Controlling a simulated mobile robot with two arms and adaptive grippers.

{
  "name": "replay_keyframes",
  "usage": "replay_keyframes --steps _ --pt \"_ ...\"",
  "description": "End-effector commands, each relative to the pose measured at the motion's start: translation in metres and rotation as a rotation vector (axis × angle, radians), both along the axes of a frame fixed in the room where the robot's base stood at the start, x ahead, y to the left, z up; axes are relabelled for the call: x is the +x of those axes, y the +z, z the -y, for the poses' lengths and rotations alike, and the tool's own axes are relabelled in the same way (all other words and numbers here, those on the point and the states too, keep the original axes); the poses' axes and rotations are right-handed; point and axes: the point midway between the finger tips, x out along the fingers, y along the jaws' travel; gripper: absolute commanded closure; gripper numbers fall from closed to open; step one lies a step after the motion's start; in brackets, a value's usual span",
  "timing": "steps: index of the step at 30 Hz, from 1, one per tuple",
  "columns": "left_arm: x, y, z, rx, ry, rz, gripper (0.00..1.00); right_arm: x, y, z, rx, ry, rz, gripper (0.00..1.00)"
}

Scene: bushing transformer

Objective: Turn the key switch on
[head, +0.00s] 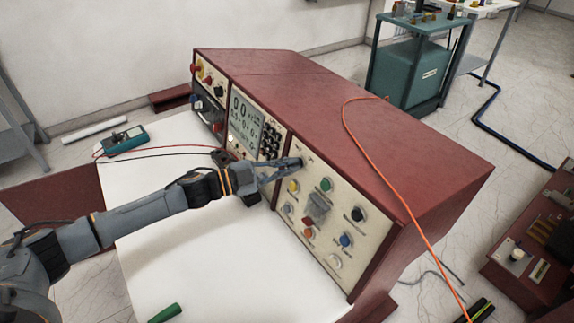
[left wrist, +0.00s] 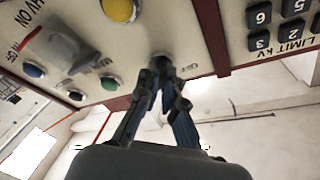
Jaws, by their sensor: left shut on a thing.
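The control panel (head: 330,222) is the cream front face of a long red console. My left gripper (head: 292,164) reaches its upper left corner, and its fingers are closed together around a small key switch there. In the left wrist view the gripper (left wrist: 161,72) shows from behind, its fingertips meeting on the key switch (left wrist: 159,57) at the panel face. The fingers hide most of the key, so its turn angle cannot be told. My right gripper is not in view.
Coloured buttons, including a green one (head: 325,185) and a yellow one (head: 293,186), sit close to the gripper. A grey guarded switch (head: 317,207) is below. An orange cable (head: 380,167) crosses the console. A multimeter (head: 124,140) lies on the white table at left.

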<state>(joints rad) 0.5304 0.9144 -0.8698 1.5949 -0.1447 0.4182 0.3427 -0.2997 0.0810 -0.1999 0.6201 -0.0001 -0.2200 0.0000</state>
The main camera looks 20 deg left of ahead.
Motion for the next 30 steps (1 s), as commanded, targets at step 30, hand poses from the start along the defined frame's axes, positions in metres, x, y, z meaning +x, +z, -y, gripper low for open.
replay_keyframes --steps 30 --pt "-0.011 -0.002 -0.015 0.006 0.002 0.000 0.71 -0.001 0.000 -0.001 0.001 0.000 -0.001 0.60"
